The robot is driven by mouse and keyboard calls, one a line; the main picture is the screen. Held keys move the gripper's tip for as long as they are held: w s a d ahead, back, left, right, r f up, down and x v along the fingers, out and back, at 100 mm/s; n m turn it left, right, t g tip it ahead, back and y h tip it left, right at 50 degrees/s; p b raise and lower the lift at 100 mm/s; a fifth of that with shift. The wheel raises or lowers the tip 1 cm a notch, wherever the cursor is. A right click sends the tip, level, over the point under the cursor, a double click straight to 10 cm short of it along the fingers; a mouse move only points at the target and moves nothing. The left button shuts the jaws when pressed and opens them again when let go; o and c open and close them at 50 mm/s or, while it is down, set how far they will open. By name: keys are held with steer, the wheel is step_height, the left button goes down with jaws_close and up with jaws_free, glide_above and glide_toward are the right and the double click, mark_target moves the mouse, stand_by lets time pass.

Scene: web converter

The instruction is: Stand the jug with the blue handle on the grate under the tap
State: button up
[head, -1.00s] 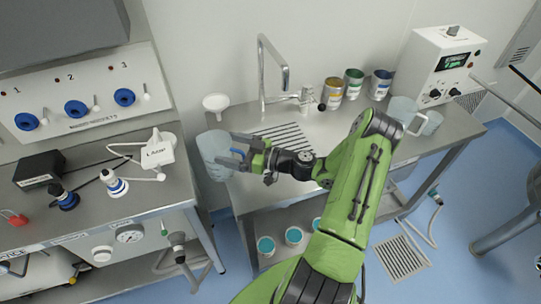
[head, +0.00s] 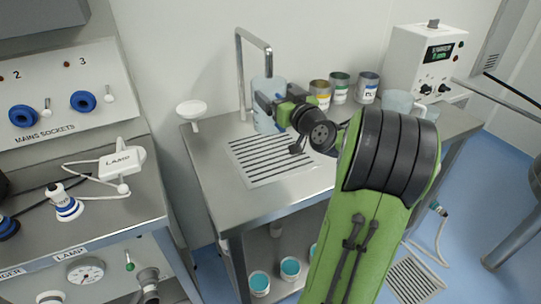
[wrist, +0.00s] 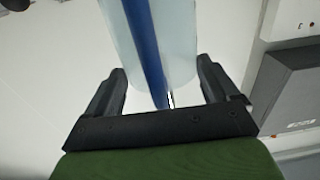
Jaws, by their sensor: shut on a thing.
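The pale translucent jug (head: 266,122) is upright at the back of the steel counter, below the end of the tap's spout (head: 268,48) in the head view. My gripper (head: 274,103) is shut on its blue handle, which shows between the fingers in the wrist view (wrist: 148,50). The slotted grate (head: 262,172) lies in the counter top in front of the jug. The jug's base appears near the grate's back edge; I cannot tell whether it touches or hovers. My gripper hides part of the jug's right side.
A white funnel-like dish (head: 191,108) stands left of the tap. Several paint tins (head: 340,87) stand along the wall to the right. Another clear jug (head: 396,102) and a white instrument box (head: 425,58) are at the counter's right. The left front of the counter is clear.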

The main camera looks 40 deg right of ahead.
mark_target(277, 126)
step_height(277, 126, down, 10)
steer(key=b, duration=0.3)
steer(key=shift+d+r, duration=0.1)
steer(key=shift+r, duration=0.3)
steer(key=o, duration=1.2)
steer(key=shift+c, duration=0.2)
